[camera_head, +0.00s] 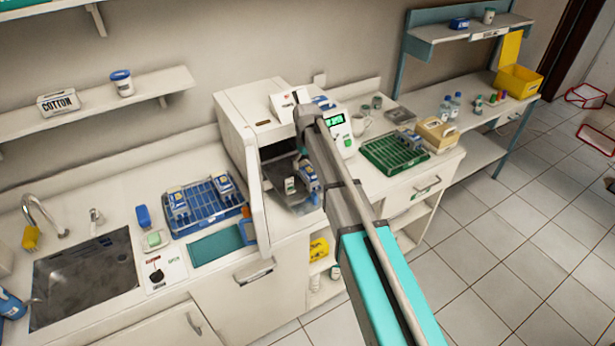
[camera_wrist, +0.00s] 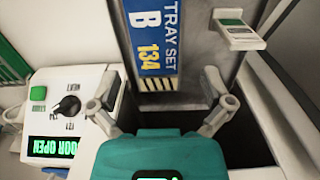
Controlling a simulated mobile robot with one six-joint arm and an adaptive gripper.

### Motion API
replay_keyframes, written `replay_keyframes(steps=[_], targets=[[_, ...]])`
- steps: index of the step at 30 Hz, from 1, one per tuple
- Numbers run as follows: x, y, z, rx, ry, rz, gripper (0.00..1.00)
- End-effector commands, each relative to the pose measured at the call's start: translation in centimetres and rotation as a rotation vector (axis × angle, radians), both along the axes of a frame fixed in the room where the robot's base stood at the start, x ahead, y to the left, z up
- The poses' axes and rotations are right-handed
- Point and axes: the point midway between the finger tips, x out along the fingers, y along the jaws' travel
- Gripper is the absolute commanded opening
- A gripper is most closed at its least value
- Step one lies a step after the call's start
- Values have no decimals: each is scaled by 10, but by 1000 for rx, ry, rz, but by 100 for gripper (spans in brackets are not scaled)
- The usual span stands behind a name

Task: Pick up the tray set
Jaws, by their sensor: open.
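The tray set (camera_wrist: 152,40), with a blue label reading "TRAY SET B 134", lies ahead of my gripper (camera_wrist: 162,84) in the wrist view. In the head view, a blue and white pack (camera_head: 308,176) sits in the open white sterilizer (camera_head: 250,113), beside my arm. My gripper's fingers are hidden there. A small white and green piece (camera_wrist: 238,32) stands right of the tray set in the wrist view.
The control panel (camera_wrist: 68,118) with knob and "DOOR OPEN" display is close left of my gripper. The sterilizer's open door (camera_head: 258,205) stands at its left. A blue rack (camera_head: 205,222) with packs is left on the counter; a green rack (camera_head: 385,163) is right.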

Motion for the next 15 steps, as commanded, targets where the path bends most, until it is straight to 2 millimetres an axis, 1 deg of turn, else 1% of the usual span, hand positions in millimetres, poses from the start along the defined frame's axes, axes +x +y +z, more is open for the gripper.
replay_keyframes(steps=[15], targets=[[2,-2,-38,0,0,1,100]])
